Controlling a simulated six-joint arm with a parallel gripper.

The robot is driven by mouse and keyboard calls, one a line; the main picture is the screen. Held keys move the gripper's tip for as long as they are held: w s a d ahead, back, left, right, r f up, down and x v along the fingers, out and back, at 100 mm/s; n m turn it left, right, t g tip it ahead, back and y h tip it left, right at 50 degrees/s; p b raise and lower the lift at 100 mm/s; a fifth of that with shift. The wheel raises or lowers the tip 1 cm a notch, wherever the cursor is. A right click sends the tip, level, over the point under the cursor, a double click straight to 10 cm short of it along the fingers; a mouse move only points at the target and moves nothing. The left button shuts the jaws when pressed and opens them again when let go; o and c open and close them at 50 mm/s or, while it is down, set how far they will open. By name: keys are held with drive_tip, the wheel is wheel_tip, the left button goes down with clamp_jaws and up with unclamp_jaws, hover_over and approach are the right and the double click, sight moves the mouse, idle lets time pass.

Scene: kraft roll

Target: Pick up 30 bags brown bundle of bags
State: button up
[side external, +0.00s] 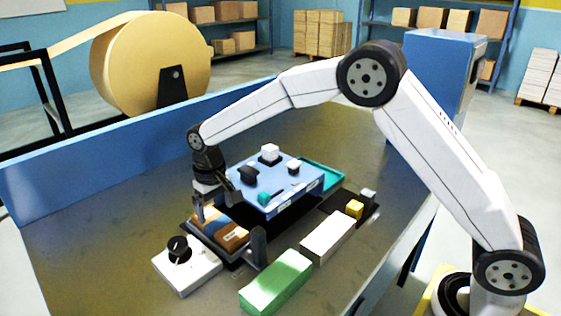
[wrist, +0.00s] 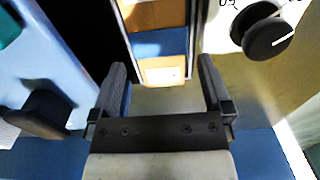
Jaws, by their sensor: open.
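A brown bundle (side external: 232,237) with a small pale label lies in a dark tray (side external: 213,253); its print is too small to read. More brown shows farther back in the tray, partly behind my gripper (side external: 215,203). My gripper points down over the back part of the tray, open and empty. In the wrist view, the open fingers (wrist: 162,68) flank a row in the tray: a tan-orange piece (wrist: 163,76) between the fingertips, a blue piece (wrist: 160,42) beyond it, and a brown bundle (wrist: 155,14) at the top edge. I cannot tell which one is the 30 bags bundle.
A blue control box (side external: 283,187) with knobs stands close right of my gripper. Green (side external: 277,281) and white (side external: 328,238) blocks lie right. The bench's left is clear.

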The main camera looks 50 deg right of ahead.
sight(219, 223)
drive_tip(key=shift+d+f, duration=0.1)
drive_tip(key=shift+f, duration=2.05)
drive_tip(key=c, duration=1)
drive_tip(key=shift+c, duration=0.2)
drive_tip(key=shift+r, duration=0.15)
wheel_tip(219, 223, up, 10)
